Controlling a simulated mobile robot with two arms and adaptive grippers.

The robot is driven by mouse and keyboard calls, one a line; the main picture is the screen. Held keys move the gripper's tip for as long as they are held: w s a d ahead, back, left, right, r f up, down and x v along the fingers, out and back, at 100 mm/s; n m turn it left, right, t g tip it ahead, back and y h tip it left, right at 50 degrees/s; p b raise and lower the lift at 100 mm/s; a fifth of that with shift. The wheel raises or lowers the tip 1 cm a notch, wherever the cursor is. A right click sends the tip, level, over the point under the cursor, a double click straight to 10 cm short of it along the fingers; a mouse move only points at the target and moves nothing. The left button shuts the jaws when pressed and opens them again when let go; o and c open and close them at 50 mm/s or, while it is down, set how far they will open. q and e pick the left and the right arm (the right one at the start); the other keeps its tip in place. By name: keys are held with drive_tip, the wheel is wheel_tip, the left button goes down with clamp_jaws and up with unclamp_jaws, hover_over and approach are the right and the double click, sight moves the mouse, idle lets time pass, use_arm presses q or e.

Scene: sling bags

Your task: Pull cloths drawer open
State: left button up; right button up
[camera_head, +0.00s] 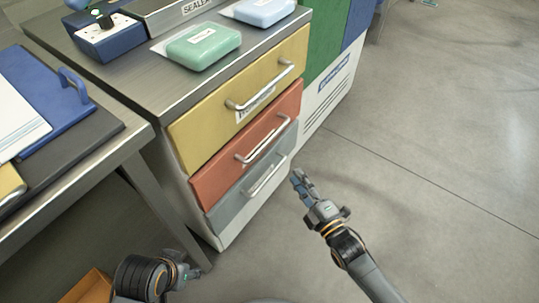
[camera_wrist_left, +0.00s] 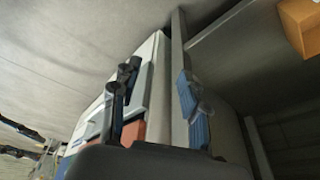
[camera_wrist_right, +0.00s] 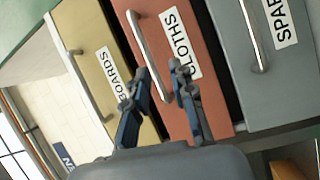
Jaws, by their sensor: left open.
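The cloths drawer (camera_head: 222,180) is the red middle drawer of a cabinet and looks closed. Its label CLOTHS reads in the right wrist view (camera_wrist_right: 196,105). Its silver bar handle (camera_head: 262,140) also shows in the right wrist view (camera_wrist_right: 146,50). My right gripper (camera_head: 300,179) is open and empty, in front of the drawers and apart from the handle. In the right wrist view its fingers (camera_wrist_right: 158,76) point at the drawer, with the handle's lower end between them in the picture. My left gripper (camera_wrist_left: 156,80) is open and empty, low beside the cabinet.
A yellow BOARDS drawer (camera_head: 210,128) is above and a grey SPARES drawer (camera_head: 232,196) below, both with bar handles. A green case (camera_head: 203,47) lies on the cabinet top. A metal table (camera_head: 130,140) stands at left. The floor at right is clear.

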drive_tip(key=a+r+n+y+b, duration=0.1)
drive_tip(key=r, duration=0.1)
drive_tip(key=b, duration=0.1)
approach(270, 137)
drive_tip(key=x, duration=0.4)
drive_tip(key=shift+n+t, duration=0.3)
drive_tip(key=shift+t, duration=0.1)
drive_tip(key=x, duration=0.2)
drive_tip(key=f+b+x, duration=0.1)
drive_tip(key=x, duration=0.2)
drive_tip(key=shift+w+a+f, duration=0.1)
drive_tip(key=shift+a, duration=0.05)
use_arm(q)
drive_tip(key=shift+w+d+r+t+h, duration=0.1)
drive_tip(key=shift+w+d+r+t, duration=0.15)
drive_tip(key=shift+w+t, duration=0.35)
drive_tip(key=shift+w+d+r+t+h, duration=0.1)
drive_tip(key=shift+w+d+r+t, duration=0.2)
drive_tip(key=shift+w, duration=0.5)
drive_tip(key=shift+w+d+r+t+h, duration=0.1)
drive_tip(key=shift+w+d+t, duration=0.05)
drive_tip(key=shift+w+t, duration=0.45)
use_arm(e)
drive_tip(key=shift+w+a, duration=0.25)
drive_tip(key=shift+w, duration=0.1)
clamp_jaws()
